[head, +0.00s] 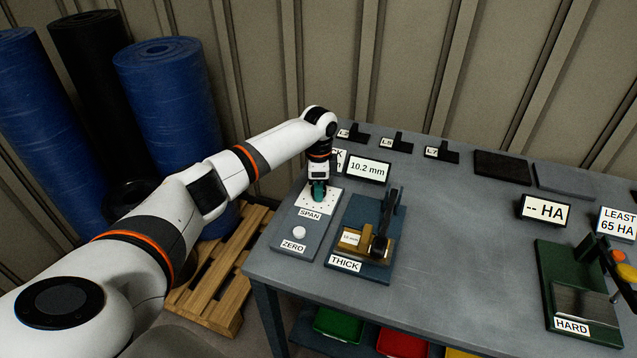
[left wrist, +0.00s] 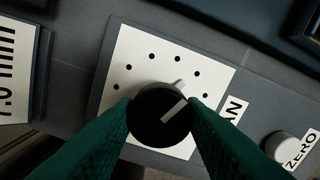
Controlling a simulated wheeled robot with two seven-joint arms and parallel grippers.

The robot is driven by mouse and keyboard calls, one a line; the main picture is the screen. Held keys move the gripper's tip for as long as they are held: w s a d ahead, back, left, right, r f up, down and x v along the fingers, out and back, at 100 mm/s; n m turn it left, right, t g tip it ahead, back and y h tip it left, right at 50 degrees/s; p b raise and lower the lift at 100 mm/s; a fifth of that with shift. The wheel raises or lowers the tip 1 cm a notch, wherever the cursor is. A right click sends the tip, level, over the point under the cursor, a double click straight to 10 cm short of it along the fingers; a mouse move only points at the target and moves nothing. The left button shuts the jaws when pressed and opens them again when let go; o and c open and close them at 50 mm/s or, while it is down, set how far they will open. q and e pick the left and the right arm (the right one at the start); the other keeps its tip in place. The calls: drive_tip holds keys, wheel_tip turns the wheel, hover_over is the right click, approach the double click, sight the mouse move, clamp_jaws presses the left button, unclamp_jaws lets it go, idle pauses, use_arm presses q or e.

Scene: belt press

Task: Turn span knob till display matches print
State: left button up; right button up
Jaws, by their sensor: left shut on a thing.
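The span knob (left wrist: 160,115) is a black dial with a pale pointer line, on a white plate with an arc of black dots (left wrist: 152,57). My left gripper (head: 319,190) is over the plate marked SPAN (head: 310,213). In the left wrist view its green fingers are shut on both sides of the knob. The display (head: 368,169) behind reads 10.2 mm. The gauge marked THICK (head: 345,263) holds a brownish piece (head: 352,239) with a small printed label, apparently 10 mm with the rest too small to read. Another card behind my gripper is partly hidden. My right gripper is not in view.
The white zero knob (head: 299,232) is in front of the span plate. A hardness tester marked HARD (head: 571,327) and a display reading -- HA (head: 544,210) stand at the right. The table (head: 455,270) between them is clear.

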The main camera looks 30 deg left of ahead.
use_arm(q)
drive_tip(key=n+p, duration=0.3)
drive_tip(key=shift+r, duration=0.25)
drive_tip(key=shift+f+n+p, duration=0.1)
drive_tip(key=shift+n+p, duration=1.05)
drive_tip(key=shift+n, duration=0.45)
drive_tip(key=shift+f+p, duration=0.1)
drive_tip(key=shift+p, duration=0.2)
drive_tip(key=o, duration=1)
wheel_tip(320, 180, up, 12)
drive_tip(key=b, duration=0.2)
